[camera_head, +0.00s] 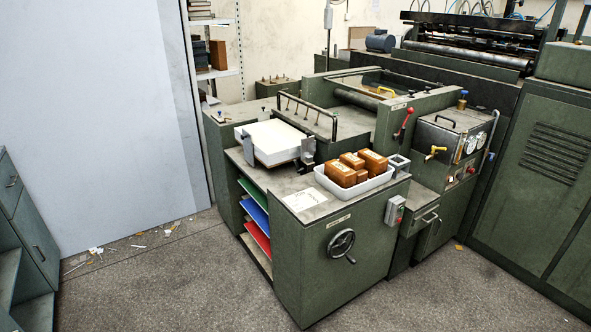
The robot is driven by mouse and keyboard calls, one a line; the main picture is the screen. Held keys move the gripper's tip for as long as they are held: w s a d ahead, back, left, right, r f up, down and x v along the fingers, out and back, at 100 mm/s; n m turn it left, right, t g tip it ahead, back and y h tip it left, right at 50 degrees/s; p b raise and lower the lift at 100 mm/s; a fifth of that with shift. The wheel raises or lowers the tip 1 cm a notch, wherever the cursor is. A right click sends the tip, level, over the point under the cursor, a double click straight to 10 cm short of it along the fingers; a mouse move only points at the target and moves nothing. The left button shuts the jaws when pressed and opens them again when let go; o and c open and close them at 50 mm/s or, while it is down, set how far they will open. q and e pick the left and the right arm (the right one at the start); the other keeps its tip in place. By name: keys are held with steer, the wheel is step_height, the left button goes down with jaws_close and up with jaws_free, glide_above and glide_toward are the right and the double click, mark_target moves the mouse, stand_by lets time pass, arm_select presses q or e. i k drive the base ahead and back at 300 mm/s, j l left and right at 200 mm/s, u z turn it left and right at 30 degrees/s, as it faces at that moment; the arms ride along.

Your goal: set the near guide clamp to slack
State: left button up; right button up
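The greyboard feeder (335,275) is a green cabinet machine in the middle of the head view. A white board stack (272,138) lies on its top. A small metal bracket (308,154) stands at the right front corner of the stack, close against it. It looks like the near guide, but its clamp lever is too small to make out, so I cannot tell its setting. Neither of my grippers is in view.
A white tray (324,185) with several brown blocks stands right of the bracket. A handwheel (341,244) and a switch box (395,209) are on the cabinet. A red-knobbed lever (404,123) stands behind. The floor in front is clear; scraps (96,250) lie left.

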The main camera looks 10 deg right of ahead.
mark_target(298, 171)
steer(key=i+j, duration=0.35)
steer(key=i, duration=0.2)
steer(key=i+j, duration=0.35)
steer(key=i, duration=0.15)
steer(key=i+j+z, duration=0.1)
steer(key=i+j, duration=0.25)
steer(key=i, duration=0.2)
